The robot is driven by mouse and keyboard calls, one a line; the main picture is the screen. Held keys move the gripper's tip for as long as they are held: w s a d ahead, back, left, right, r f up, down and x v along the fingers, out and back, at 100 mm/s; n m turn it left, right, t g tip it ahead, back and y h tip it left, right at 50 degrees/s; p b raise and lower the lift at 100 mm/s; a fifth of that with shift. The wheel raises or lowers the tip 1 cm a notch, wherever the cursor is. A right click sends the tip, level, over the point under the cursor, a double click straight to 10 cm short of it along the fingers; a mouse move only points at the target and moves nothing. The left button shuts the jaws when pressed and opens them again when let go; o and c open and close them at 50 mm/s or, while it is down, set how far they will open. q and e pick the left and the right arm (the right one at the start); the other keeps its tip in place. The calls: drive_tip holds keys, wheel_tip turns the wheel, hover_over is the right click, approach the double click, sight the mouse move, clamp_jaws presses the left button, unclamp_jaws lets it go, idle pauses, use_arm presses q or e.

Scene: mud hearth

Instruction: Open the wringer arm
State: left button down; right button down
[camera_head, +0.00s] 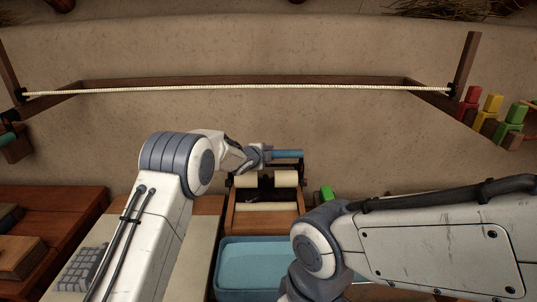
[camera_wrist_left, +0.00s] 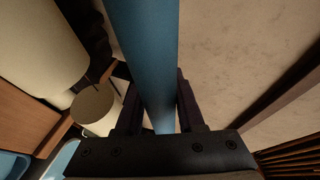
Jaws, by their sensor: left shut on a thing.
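The wringer (camera_head: 240,217) stands at the middle of the head view, a wooden frame with cream rollers (camera_head: 286,179). Its arm's blue bar handle (camera_head: 290,154) lies level above and behind the rollers. My left gripper (camera_head: 268,155) is shut on the left part of this bar. In the left wrist view the blue bar (camera_wrist_left: 147,50) runs between the two dark fingers, and a cream roller (camera_wrist_left: 38,45) shows at the left. My right arm enters from the right in the head view; its gripper is out of sight.
A blue basin (camera_head: 230,262) sits in front of the wringer. A rope (camera_head: 240,87) stretches across the wall behind. A reddish wooden bench (camera_head: 75,207) is at the left.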

use_arm(q)
drive_tip(key=shift+w+r, duration=0.1)
drive_tip(key=shift+r, duration=0.15)
drive_tip(key=c, duration=0.5)
unclamp_jaws()
drive_tip(key=b+v, duration=0.3)
drive_tip(key=v, duration=0.7)
drive_tip(key=shift+s+a+f, duration=0.1)
drive_tip(key=shift+s+a, duration=0.05)
drive_tip(key=shift+s, duration=0.1)
